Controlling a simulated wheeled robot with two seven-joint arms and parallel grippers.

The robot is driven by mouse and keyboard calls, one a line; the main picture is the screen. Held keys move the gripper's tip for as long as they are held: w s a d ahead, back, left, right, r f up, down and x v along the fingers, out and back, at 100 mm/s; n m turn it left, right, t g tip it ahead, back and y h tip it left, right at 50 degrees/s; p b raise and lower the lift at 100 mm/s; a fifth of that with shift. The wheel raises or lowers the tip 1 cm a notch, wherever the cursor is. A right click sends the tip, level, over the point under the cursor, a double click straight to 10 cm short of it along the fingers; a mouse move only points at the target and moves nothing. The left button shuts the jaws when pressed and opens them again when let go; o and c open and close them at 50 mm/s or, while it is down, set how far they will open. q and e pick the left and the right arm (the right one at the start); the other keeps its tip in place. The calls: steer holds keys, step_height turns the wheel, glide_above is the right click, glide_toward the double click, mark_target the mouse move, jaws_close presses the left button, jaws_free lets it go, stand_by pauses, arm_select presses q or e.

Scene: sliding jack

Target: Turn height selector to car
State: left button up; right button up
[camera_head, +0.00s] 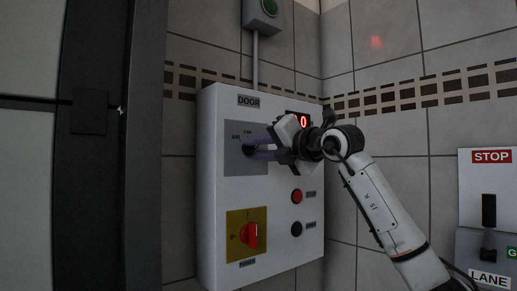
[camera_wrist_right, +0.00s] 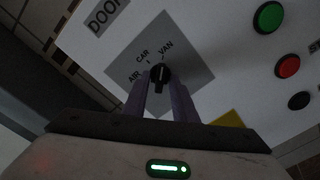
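The height selector is a black knob (camera_wrist_right: 161,74) on a grey plate (camera_wrist_right: 188,60) marked AIR, CAR and VAN. In the wrist view its pointer stands roughly upward, nearer the VAN mark than AIR; the exact setting is hard to read. The plate also shows in the head view (camera_head: 238,130), left on the white DOOR panel. My right gripper (camera_head: 256,149) reaches the plate from the right. Its purple fingers (camera_wrist_right: 160,92) stand one on each side of the knob, apart, with a narrow gap beside it. My left gripper is out of view.
A STOP and LANE panel (camera_head: 487,190) is at right.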

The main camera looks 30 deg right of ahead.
jaws_close()
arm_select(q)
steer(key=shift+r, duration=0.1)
